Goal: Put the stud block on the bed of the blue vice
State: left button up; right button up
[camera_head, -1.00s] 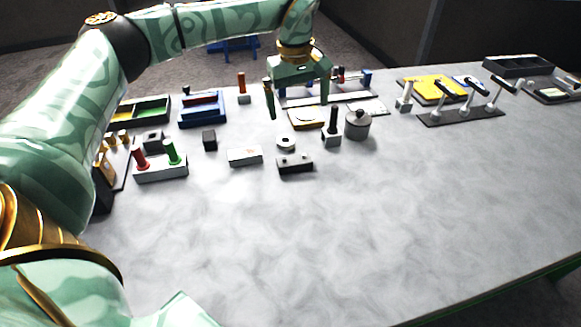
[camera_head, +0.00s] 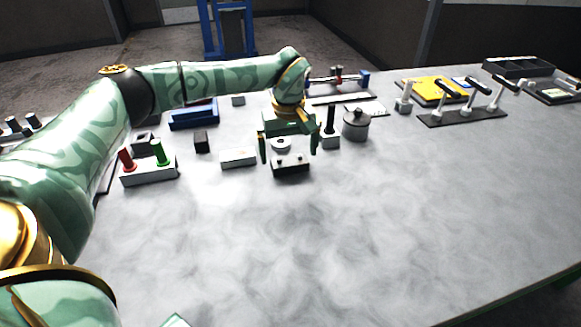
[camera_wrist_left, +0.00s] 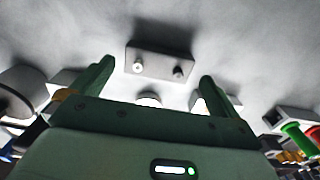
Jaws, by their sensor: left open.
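The stud block (camera_head: 290,168) is a dark block with two short studs on top, lying flat on the grey table. It also shows in the left wrist view (camera_wrist_left: 158,64), beyond my fingertips. My left gripper (camera_head: 288,154) is open and empty, its two fingers pointing down over and just behind the block. In the left wrist view my fingers (camera_wrist_left: 156,74) frame the block's near side, with no visible contact. The blue vice (camera_head: 193,117) stands farther back on the left, partly hidden behind my left forearm. My right gripper is not in view.
A white block (camera_head: 238,158) and a small dark cube (camera_head: 201,142) lie left of the stud block. A dark-handled block (camera_head: 330,134) and a lidded pot (camera_head: 356,125) stand right. The front table is clear.

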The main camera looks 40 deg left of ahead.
aim_at(290, 161)
pick_arm(q)
notch_tip(290, 161, down, 3)
jog(key=shift+w+f+b, duration=0.1)
jog(key=shift+f+b, duration=0.1)
jog(key=shift+b, duration=0.15)
jog(key=shift+r, duration=0.15)
jog(key=shift+c, duration=0.9)
jog(key=c, duration=1.3)
